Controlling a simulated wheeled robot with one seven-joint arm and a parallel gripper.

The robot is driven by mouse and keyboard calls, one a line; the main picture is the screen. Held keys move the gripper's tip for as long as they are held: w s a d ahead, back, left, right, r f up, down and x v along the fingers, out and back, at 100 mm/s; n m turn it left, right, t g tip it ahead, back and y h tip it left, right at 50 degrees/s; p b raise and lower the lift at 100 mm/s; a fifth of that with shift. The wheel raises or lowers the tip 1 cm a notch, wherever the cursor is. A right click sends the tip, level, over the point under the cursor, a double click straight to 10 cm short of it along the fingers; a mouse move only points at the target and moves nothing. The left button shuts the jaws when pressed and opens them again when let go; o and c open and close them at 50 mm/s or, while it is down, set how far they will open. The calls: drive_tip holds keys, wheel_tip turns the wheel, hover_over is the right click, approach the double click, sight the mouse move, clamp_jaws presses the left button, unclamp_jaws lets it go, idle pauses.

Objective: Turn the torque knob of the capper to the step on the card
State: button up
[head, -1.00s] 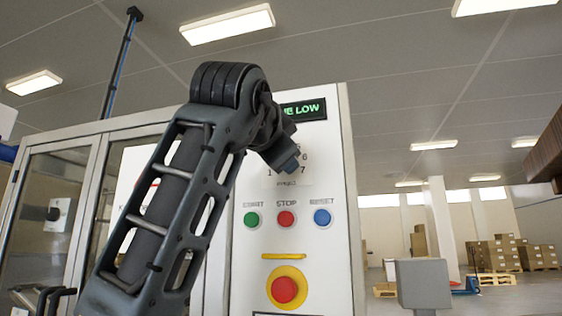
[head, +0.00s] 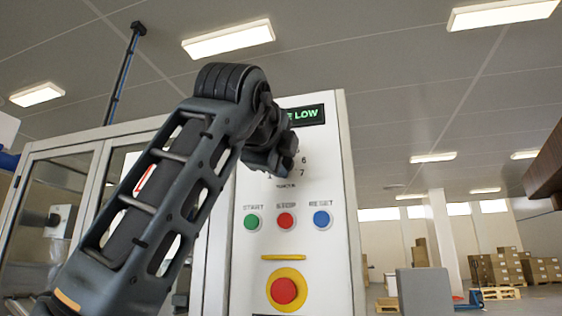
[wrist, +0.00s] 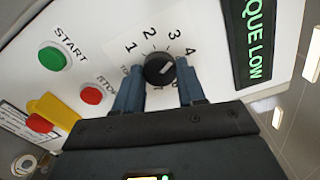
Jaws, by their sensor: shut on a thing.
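The black torque knob (wrist: 154,64) sits on the capper's white panel in the wrist view, inside a dial of printed numbers. 1, 2, 3 and 4 read clearly above it; lower numbers are partly covered. A pale mark on the knob's face points roughly toward the 4. My gripper (wrist: 158,74) is shut on the knob, one blue-grey finger on each side. In the head view my gripper (head: 268,158) covers the knob, with 6 and 7 visible beside it. A white sheet with a red line (head: 146,177) is partly hidden behind my arm; whether it is the card I cannot tell.
A display (head: 306,115) above the dial shows green text ending in LOW. Below the dial are green START (head: 252,222), red STOP (head: 286,221) and blue RESET (head: 321,219) buttons, and a red emergency button (head: 284,290) on yellow. Boxes stand far right.

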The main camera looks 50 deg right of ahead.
drive_tip(key=m, duration=0.8)
drive_tip(key=m+b, duration=0.1)
drive_tip(key=m, duration=0.4)
drive_tip(key=shift+f, duration=0.25)
idle(0.4)
drive_tip(key=o, duration=1.1)
drive_tip(key=shift+r, duration=0.1)
drive_tip(key=shift+c, duration=0.2)
drive_tip(key=b+v, duration=0.1)
drive_tip(key=v, duration=0.6)
drive_tip(key=shift+a, duration=0.35)
drive_tip(key=shift+s, duration=0.1)
